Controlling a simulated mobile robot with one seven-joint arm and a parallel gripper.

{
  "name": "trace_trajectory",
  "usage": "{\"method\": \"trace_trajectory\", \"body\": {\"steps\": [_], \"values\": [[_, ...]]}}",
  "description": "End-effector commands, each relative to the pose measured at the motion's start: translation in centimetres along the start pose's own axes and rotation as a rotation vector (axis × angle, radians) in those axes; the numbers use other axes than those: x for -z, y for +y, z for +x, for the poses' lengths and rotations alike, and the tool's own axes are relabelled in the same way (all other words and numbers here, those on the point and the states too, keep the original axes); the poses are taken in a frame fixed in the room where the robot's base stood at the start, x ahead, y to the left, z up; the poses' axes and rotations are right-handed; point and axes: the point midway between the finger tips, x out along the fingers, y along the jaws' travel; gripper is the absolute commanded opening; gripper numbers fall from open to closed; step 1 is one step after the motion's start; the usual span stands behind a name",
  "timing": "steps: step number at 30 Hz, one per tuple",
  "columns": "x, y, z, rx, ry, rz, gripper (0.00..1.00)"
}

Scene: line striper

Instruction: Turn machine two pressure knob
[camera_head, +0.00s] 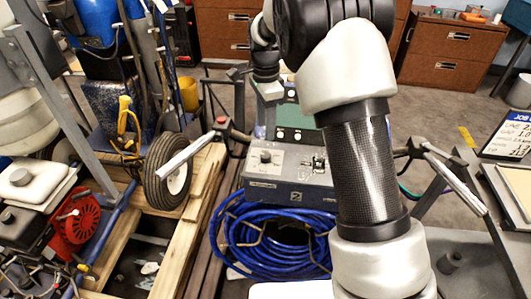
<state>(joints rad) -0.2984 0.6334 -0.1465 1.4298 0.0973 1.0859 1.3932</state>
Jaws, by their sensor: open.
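A grey control box with a "2" on its front (296,197) stands in the middle, behind a coil of blue hose. A dark round knob (265,157) is on the left of its sloped panel. A dark fitting (318,162) is on the panel's right. My arm comes up from the bottom right and bends over behind the box. My gripper (268,122) points down beyond the knob, apart from it as far as I can see. It is open; its fingertips are small and hard to make out.
A second machine with a green panel (290,133) stands just behind. Blue hose (275,245) lies coiled in front. Grey handlebars (192,154) stick out on the left, and another (455,182) on the right. A black wheel (168,171) and wooden planks (205,190) are at left.

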Motion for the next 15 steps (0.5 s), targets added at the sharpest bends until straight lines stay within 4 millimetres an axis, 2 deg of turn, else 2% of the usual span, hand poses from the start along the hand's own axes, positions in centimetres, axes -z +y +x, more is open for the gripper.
{"method": "trace_trajectory", "body": {"steps": [1,6,12,15], "values": [[0.0,0.1,1.5,-0.004,-0.001,0.000,0.45],[0.0,0.1,5.2,-0.003,-0.001,-0.001,0.45],[0.0,0.1,8.8,-0.002,-0.001,0.000,0.45],[0.0,0.1,9.9,-0.002,-0.001,0.000,0.45]]}}
